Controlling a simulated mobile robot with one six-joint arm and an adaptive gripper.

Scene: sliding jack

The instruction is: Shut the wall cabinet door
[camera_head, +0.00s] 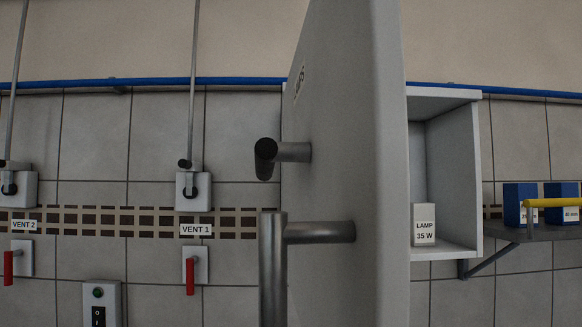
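The wall cabinet door (358,200) stands open in the head view. It is a tall grey panel seen at a steep angle, reaching out toward me, with its outer face on the left. Two metal bar pieces stick out from that face: a short one with a dark round end (266,159) and a lower one with an upright bar (273,265). I cannot tell whether they form one handle. The white cabinet (466,170) is open behind the door on the right. A box labelled LAMP 35 W (423,225) stands inside. My gripper is not in view.
Left of the door, the tiled wall carries vent fittings (194,190), red levers (190,276) and a switch box (100,304). A blue pipe (150,82) runs along the wall.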

